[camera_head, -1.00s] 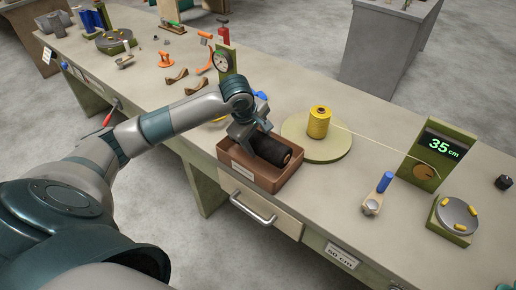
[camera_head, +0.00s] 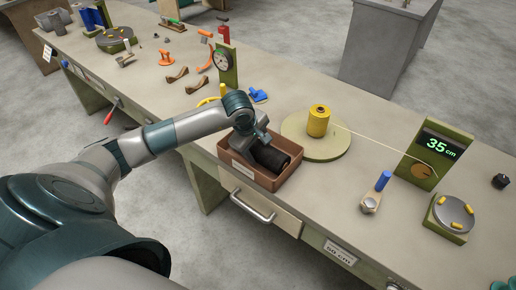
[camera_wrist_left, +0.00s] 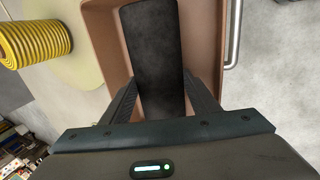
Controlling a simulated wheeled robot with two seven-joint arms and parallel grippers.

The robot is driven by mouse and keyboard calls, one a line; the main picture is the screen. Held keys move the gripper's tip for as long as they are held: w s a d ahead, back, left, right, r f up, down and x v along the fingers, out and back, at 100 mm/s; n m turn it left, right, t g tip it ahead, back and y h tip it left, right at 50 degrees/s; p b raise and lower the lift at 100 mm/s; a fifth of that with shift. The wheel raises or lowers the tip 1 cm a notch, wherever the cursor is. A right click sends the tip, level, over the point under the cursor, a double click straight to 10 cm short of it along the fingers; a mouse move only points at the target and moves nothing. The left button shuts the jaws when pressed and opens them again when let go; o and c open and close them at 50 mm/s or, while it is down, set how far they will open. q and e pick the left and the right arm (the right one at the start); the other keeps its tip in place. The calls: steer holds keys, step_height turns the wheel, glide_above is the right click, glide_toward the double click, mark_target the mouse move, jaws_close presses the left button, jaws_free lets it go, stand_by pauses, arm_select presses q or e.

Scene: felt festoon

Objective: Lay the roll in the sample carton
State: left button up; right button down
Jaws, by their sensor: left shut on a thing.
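The roll (camera_head: 273,156) is a black cylinder lying inside the brown sample carton (camera_head: 283,182) on the bench. My left gripper (camera_head: 255,143) reaches down into the carton and is shut on the roll. In the left wrist view the roll (camera_wrist_left: 150,45) runs between the two fingers of my left gripper (camera_wrist_left: 152,98), with the carton's walls (camera_wrist_left: 97,42) around it. The fingers cover part of the roll, and I cannot tell whether it touches the carton floor. My right gripper is not in view.
A yellow spool (camera_head: 318,121) stands on a round board (camera_head: 322,151) right of the carton, its thread running to a green display (camera_head: 432,155) reading 35 cm. A drawer handle (camera_head: 253,207) juts out below the carton.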

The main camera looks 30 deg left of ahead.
arm_select(q)
steer(key=shift+f, duration=0.1)
steer(key=o, duration=1.4)
steer(key=shift+r, duration=0.25)
steer(key=shift+s+r, duration=0.1)
steer(key=shift+r, duration=0.15)
steer(key=b+v, duration=0.3)
steer(key=v, duration=0.8)
steer(key=shift+r, duration=0.15)
steer(key=shift+s, duration=0.15)
